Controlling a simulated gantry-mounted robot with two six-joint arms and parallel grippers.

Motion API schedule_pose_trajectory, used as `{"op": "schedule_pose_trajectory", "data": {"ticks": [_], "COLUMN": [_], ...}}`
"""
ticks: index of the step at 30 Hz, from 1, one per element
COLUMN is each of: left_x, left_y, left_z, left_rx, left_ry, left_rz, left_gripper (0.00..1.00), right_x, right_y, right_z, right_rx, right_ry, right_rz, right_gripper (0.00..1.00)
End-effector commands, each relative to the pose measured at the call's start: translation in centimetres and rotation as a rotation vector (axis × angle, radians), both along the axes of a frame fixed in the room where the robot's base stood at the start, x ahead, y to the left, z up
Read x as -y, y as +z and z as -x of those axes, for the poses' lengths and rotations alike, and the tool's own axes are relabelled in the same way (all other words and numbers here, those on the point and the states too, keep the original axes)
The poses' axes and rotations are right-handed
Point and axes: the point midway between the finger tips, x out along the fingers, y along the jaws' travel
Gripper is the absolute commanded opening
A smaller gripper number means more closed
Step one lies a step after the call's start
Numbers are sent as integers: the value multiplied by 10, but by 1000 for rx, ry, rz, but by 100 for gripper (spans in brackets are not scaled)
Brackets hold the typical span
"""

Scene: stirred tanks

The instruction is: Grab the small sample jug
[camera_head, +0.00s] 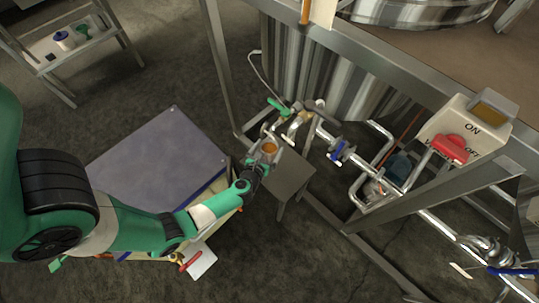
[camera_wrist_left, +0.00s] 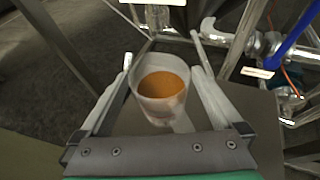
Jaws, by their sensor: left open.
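The small sample jug (camera_wrist_left: 161,102) is a pale, translucent cup with orange-brown contents. In the left wrist view it stands upright between the two fingers of my left gripper (camera_wrist_left: 163,90). The fingers are spread on either side of it, and I cannot tell whether they touch it. In the head view the jug (camera_head: 269,149) is small, at the end of my left gripper (camera_head: 262,160), above or on a small grey stand (camera_head: 288,180) below the pipework. My right gripper is in neither view.
A pipe with a green-handled valve (camera_head: 279,107) and a blue-handled valve (camera_head: 338,152) runs close by. A switch box with a red knob (camera_head: 450,149) is at right. Steel frame legs (camera_head: 218,65) stand around the jug. A grey-topped cabinet (camera_head: 150,165) lies left.

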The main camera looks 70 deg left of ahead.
Motion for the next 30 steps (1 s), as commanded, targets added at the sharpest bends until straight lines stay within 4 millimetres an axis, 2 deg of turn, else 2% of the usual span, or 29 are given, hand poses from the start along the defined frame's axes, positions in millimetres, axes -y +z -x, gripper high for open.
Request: {"op": "schedule_pose_trajectory", "data": {"ticks": [5,22,30], "left_x": [0,0,0], "left_y": [1,1,5], "left_z": [0,0,0], "left_rx": [0,1,0], "left_ry": [0,-1,-1], "left_rz": [0,0,0], "left_gripper": [100,0,0], "right_x": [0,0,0], "right_y": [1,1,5], "right_z": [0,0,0], "right_rx": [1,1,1], "right_ry": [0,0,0], "right_rz": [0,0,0], "right_gripper": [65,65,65]}}
